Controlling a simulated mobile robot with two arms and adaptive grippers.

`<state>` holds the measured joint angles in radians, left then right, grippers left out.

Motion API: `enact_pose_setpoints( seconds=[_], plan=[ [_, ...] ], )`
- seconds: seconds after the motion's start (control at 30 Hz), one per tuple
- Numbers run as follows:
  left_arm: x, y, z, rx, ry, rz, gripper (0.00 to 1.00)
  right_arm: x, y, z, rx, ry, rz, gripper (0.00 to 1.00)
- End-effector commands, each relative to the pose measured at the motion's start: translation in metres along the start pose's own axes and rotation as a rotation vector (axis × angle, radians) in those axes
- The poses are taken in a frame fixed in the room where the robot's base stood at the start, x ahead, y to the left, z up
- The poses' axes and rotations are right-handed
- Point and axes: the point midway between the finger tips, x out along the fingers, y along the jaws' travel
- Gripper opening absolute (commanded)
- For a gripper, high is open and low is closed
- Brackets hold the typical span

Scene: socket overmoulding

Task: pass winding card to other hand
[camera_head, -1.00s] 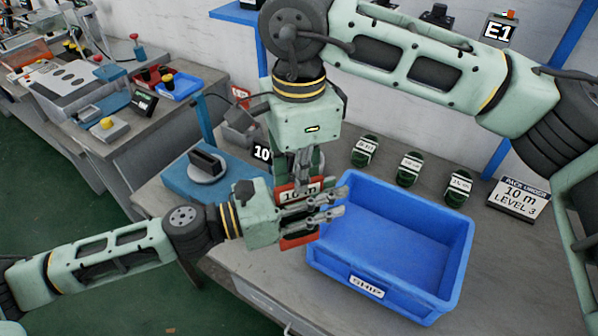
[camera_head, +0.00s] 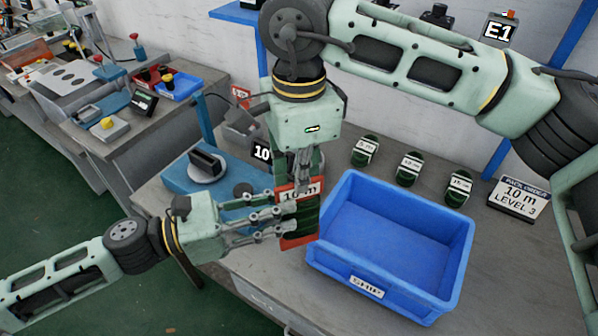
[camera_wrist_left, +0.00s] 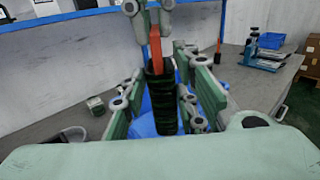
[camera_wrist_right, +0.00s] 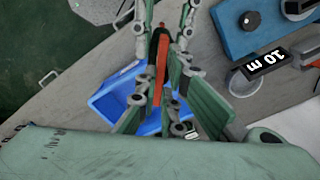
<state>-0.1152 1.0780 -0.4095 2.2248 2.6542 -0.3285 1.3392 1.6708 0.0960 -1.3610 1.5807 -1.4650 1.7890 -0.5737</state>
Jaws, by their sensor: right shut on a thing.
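The winding card (camera_head: 296,241) is red with dark green windings and a "10 m" label, hanging upright left of the blue bin. My right gripper (camera_head: 304,178) is shut on its upper end from above. My left gripper (camera_head: 286,218) is open at the card's left side, its fingertips close to the card. In the left wrist view the card (camera_wrist_left: 162,102) stands edge-on between the spread left fingers, with gaps beside it. In the right wrist view its red edge (camera_wrist_right: 162,58) shows between the right fingers.
The blue SHIP bin (camera_head: 385,245) is empty, right of the card. Several green wound cards (camera_head: 408,168) lie behind it, near an order sign (camera_head: 517,198) reading 10 m, level 3. A blue fixture (camera_head: 185,180) stands behind my left gripper.

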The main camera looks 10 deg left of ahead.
Motion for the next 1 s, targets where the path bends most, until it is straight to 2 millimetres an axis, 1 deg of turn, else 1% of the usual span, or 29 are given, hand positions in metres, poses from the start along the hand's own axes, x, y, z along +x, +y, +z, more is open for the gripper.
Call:
enact_pose_setpoints(
  seconds=[0.03, 0.2, 0.4, 0.53, 0.6, 0.67, 0.7, 0.77, 0.87, 0.9, 0.97, 1.0],
  plan=[
    [-0.005, 0.000, -0.002, -0.006, 0.002, 0.002, 0.28, -0.001, 0.000, 0.000, 0.000, 0.000, -0.001, 0.00],
    [-0.019, 0.000, -0.001, -0.004, 0.001, 0.001, 0.28, -0.001, 0.000, 0.000, 0.000, -0.001, -0.001, 0.00],
    [-0.026, 0.000, -0.001, -0.002, 0.000, 0.000, 0.28, -0.001, 0.000, 0.000, 0.000, 0.000, -0.001, 0.00],
    [-0.028, 0.001, 0.000, 0.007, 0.002, 0.000, 0.28, -0.001, 0.000, 0.000, 0.000, 0.000, -0.001, 0.00],
    [-0.029, 0.003, -0.004, 0.055, 0.014, 0.001, 0.28, -0.001, 0.000, 0.000, 0.000, 0.000, -0.001, 0.00],
    [-0.032, 0.008, -0.010, 0.145, 0.039, 0.000, 0.28, -0.001, 0.000, 0.000, 0.000, 0.000, -0.001, 0.00],
    [-0.034, 0.015, -0.016, 0.220, 0.061, 0.005, 0.28, -0.001, 0.000, 0.000, 0.000, 0.000, -0.001, 0.00],
    [-0.039, 0.033, -0.029, 0.297, 0.092, 0.038, 0.28, -0.001, 0.000, 0.000, 0.000, -0.001, -0.001, 0.00],
    [-0.053, 0.070, -0.056, 0.481, 0.175, 0.095, 0.28, -0.001, 0.000, 0.000, 0.000, 0.000, -0.001, 0.00],
    [-0.061, 0.086, -0.069, 0.560, 0.216, 0.117, 0.28, -0.001, 0.000, 0.000, 0.000, 0.000, -0.001, 0.00],
    [-0.074, 0.110, -0.087, 0.680, 0.284, 0.144, 0.28, -0.001, 0.000, 0.000, 0.000, 0.000, -0.001, 0.00],
    [-0.084, 0.125, -0.100, 0.755, 0.333, 0.158, 0.28, -0.001, 0.000, 0.000, 0.000, 0.000, -0.001, 0.00]
  ],
)
